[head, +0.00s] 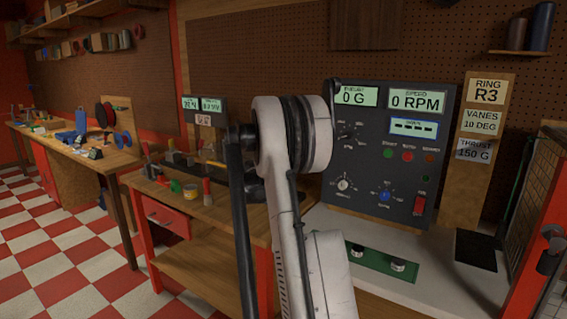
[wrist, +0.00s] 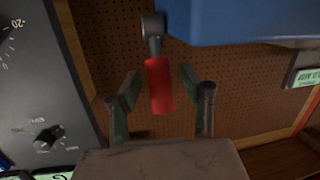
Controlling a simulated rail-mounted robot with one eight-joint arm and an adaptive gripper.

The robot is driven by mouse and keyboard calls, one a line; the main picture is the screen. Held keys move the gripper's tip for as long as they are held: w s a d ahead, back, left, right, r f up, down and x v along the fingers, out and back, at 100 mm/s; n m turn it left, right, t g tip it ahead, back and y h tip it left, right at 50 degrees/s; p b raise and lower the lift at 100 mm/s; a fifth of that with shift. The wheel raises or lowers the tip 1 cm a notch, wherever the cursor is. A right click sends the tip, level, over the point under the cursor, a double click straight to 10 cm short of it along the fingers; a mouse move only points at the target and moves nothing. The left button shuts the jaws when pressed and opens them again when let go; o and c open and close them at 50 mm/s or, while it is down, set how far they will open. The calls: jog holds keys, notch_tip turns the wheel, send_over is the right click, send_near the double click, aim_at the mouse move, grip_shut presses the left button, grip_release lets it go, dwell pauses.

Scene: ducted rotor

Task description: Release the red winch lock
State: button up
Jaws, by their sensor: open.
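The red winch lock appears as a red cylindrical grip (wrist: 159,88) on a short grey metal stem in the wrist view. The stem joins a grey knuckle beside a blue body (wrist: 245,22) at the top. My gripper (wrist: 161,76) is open, with one finger on each side of the red grip. Gaps show between the grip and both fingers; I cannot tell whether their depths match. In the head view my arm fills the middle, and I can make out neither my gripper nor the red grip.
A dark control panel (head: 372,160) with dials and displays reading 0 G and 0 RPM stands right of my arm. Its red switch (head: 419,205) is separate. A workbench (head: 205,215) with small tools lies left. A pegboard (wrist: 235,95) is behind the grip. Checkered floor is clear at left.

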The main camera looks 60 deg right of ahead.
jog(key=shift+a, duration=0.1)
jog(key=v, duration=1.2)
